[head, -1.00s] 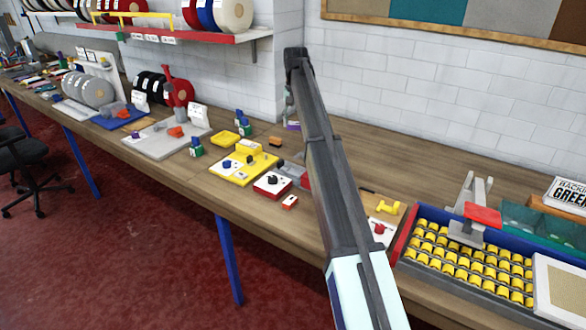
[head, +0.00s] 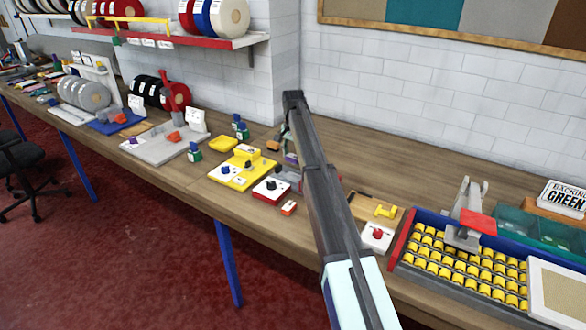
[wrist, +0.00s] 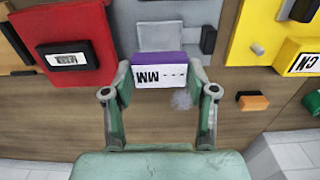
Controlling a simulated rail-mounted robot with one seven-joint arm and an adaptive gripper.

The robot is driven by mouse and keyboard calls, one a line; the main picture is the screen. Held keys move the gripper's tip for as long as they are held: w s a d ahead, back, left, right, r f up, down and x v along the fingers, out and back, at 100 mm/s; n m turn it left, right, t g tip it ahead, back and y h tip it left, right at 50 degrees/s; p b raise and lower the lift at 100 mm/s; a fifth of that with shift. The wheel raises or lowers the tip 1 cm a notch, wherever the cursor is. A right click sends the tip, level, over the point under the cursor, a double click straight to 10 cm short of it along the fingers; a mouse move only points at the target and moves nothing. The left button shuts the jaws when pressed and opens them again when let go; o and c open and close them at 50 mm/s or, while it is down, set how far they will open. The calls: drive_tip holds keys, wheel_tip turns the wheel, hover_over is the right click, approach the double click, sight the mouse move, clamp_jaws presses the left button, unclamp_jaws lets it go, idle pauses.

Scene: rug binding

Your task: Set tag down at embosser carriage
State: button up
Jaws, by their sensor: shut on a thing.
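My gripper (wrist: 161,84) is shut on a tag (wrist: 158,78), a block with a purple top edge and a white face marked "MM", upside down in the wrist view. In the head view the tag (head: 291,159) shows as a small purple patch beside my arm, low over the bench. Just beyond the tag in the wrist view is a grey block (wrist: 160,37) on a paler plate; I cannot tell whether this is the embosser carriage, or whether the tag touches it. My arm hides much of this spot in the head view.
A yellow unit (head: 240,176) and a white-topped red box (head: 270,190) stand left of my arm. An orange block (wrist: 252,102) lies near my gripper. Right are a white box with a red knob (head: 377,237) and a tray of yellow rolls (head: 460,265). Bare bench lies behind.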

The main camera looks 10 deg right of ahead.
sight(293, 177)
drive_tip(key=shift+f+p, duration=0.8)
drive_tip(key=shift+f, duration=3.05)
drive_tip(key=shift+f, duration=0.15)
drive_tip(key=o, duration=0.9)
wheel_tip(293, 177, up, 12)
drive_tip(key=b, duration=0.3)
drive_tip(key=shift+r, duration=0.2)
